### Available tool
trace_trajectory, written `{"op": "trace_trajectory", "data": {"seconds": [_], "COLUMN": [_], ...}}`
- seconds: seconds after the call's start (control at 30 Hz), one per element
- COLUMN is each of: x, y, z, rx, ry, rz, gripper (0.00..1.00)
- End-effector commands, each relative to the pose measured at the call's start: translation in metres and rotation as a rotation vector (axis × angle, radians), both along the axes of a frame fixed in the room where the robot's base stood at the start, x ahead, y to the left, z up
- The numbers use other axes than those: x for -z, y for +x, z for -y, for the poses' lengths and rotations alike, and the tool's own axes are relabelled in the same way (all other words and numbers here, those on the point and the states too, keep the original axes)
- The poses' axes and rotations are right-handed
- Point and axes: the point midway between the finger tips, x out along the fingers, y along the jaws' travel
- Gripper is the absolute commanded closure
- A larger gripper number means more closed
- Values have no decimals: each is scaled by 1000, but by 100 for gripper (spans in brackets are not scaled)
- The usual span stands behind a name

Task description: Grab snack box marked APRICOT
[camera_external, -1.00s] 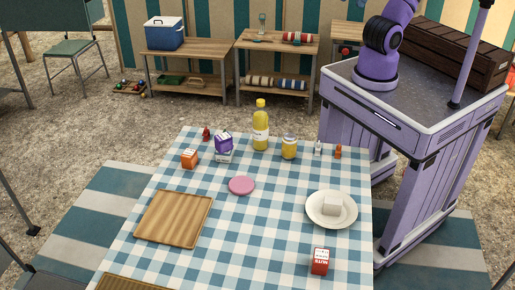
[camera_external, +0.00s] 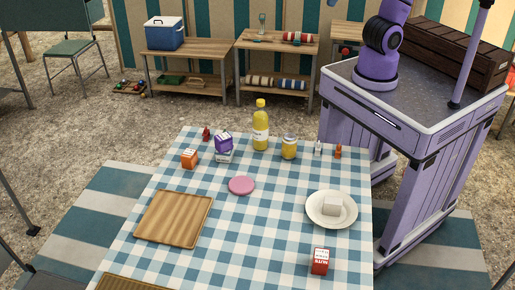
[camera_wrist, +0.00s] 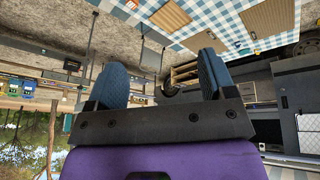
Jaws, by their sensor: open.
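An orange box (camera_external: 189,158) with a white top stands at the far left of the checked table in the external view. It may be the apricot box, but its label is too small to read. A purple-and-white box (camera_external: 223,142) sits on top of a white box (camera_external: 224,157) beside it. A red box (camera_external: 320,261) marked NUTS stands near the front right. My gripper (camera_wrist: 166,78) is open and empty in the wrist view, well away from the table. It is out of the external view.
A yellow bottle (camera_external: 260,128), a jar (camera_external: 289,147) and small shakers stand along the far edge. A pink disc (camera_external: 242,186) lies mid-table. A plate (camera_external: 318,219) holding a white block is at right, a wooden board (camera_external: 173,213) at left. The front middle is clear.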

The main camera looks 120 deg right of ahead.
Motion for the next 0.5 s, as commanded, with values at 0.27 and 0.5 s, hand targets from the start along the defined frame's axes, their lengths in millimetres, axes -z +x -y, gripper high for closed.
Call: {"op": "trace_trajectory", "data": {"seconds": [0.27, 0.5], "x": [19, 55], "y": [95, 172], "z": [17, 37], "rx": [-99, -188], "ry": [-40, -56], "rz": [-53, -89], "gripper": [23, 23]}}
